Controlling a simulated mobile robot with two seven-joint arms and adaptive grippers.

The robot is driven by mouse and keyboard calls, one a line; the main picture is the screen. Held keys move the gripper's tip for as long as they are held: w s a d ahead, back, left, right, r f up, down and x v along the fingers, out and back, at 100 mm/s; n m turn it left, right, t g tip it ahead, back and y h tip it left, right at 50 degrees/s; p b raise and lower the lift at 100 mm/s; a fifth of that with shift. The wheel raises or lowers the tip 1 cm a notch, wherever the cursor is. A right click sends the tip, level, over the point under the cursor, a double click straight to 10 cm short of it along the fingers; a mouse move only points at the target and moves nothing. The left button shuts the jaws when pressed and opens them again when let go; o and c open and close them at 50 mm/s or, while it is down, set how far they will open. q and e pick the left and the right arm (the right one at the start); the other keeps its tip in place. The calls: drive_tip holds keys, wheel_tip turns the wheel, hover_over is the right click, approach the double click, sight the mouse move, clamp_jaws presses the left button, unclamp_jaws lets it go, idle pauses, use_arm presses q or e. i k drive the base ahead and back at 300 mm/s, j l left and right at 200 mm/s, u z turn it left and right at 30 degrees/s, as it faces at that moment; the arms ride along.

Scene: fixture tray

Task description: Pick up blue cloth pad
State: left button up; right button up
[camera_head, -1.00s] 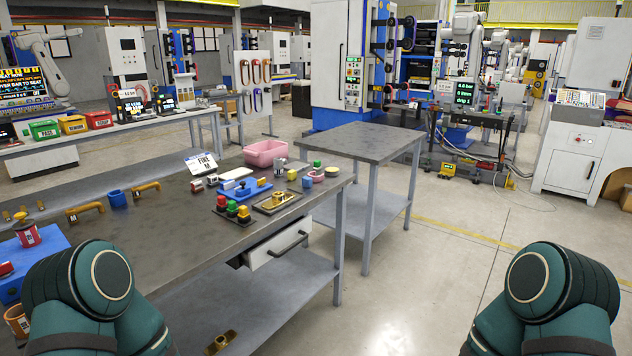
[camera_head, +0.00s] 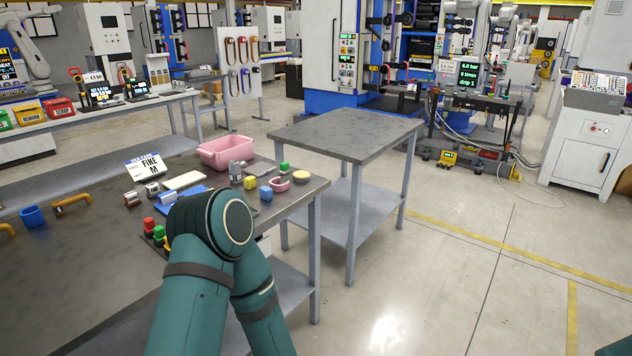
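A flat blue piece (camera_head: 183,197) lies on the left workbench (camera_head: 95,270), partly hidden behind my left arm. I cannot tell whether it is the cloth pad or a tray. A small blue block (camera_head: 266,193) stands to the right of my arm, near the bench's right end. A blue cup (camera_head: 32,216) stands at the far left. My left arm's teal links rise in front of the bench, but its gripper is not in view. Only a sliver of my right arm shows at the bottom right corner, and its gripper is not in view.
A bare grey table (camera_head: 345,135) stands to the right.

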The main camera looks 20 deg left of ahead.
sight(266, 192)
drive_tip(key=i+l, duration=0.1)
drive_tip(key=i, duration=0.6)
drive_tip(key=i+l+u, duration=0.15)
drive_tip(key=i, duration=0.6)
drive_tip(key=i+l+u, duration=0.1)
drive_tip(key=i+u, duration=0.25)
drive_tip(key=i+l+u, duration=0.15)
drive_tip(key=u, duration=0.2)
drive_tip(key=i+l+u, duration=0.35)
drive_tip(key=k+j, duration=0.05)
drive_tip(key=j, duration=0.05)
